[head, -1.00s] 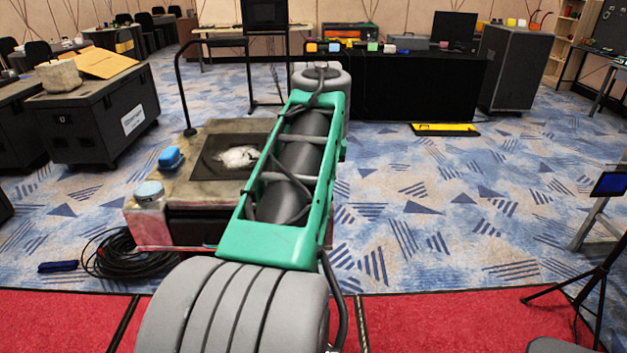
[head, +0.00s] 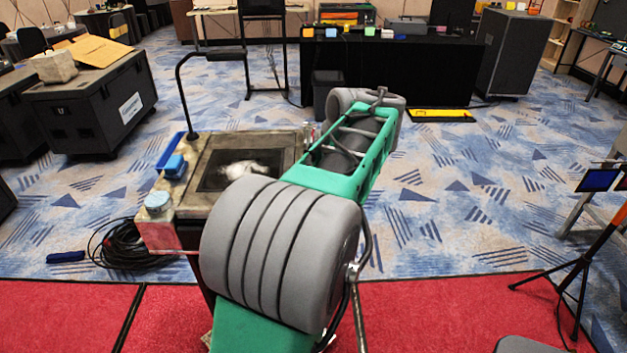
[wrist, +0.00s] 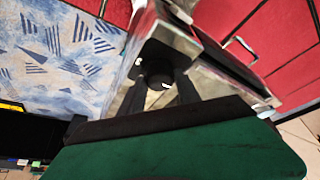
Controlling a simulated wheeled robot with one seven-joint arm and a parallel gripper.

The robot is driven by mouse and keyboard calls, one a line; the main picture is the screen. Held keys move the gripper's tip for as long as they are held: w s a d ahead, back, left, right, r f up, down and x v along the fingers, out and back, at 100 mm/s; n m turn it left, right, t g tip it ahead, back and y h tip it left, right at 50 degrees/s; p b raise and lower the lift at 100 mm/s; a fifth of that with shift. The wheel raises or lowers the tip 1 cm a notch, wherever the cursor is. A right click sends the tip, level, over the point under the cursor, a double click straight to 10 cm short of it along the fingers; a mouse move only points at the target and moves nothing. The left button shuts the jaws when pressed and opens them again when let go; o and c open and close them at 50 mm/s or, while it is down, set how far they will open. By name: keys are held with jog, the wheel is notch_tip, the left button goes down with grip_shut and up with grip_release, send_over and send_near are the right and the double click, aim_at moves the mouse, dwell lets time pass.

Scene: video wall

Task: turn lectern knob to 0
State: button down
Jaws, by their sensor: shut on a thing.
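The lectern (head: 193,187) stands left of my arm in the head view, with a dark panel on its worn top and a gooseneck on its back left corner. In the wrist view its pale, worn body (wrist: 207,88) fills the middle. A dark round knob (wrist: 157,72) sits in a shadowed part of it. My gripper (wrist: 160,84) has its dark fingers on either side of the knob and is shut on it. The knob's marks cannot be read. In the head view my own arm hides the gripper and the knob.
A blue block (head: 174,166) and a pale-blue-topped jar (head: 158,203) sit at the lectern's left edge. A coiled black cable (head: 125,247) lies on the floor beside it. A tripod (head: 580,265) stands at the right. Patterned carpet between lectern and tripod is clear.

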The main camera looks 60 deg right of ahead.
dwell(0.5)
jog(key=c, duration=0.9)
grip_release()
jog(key=shift+w, duration=0.1)
jog(key=shift+o, duration=0.2)
jog(key=d+p+v, duration=0.1)
jog(key=p+v, duration=0.1)
jog(key=v, duration=0.5)
jog(key=shift+a+r+p, duration=0.3)
jog(key=shift+a+r, duration=0.05)
jog(key=shift+a, duration=0.2)
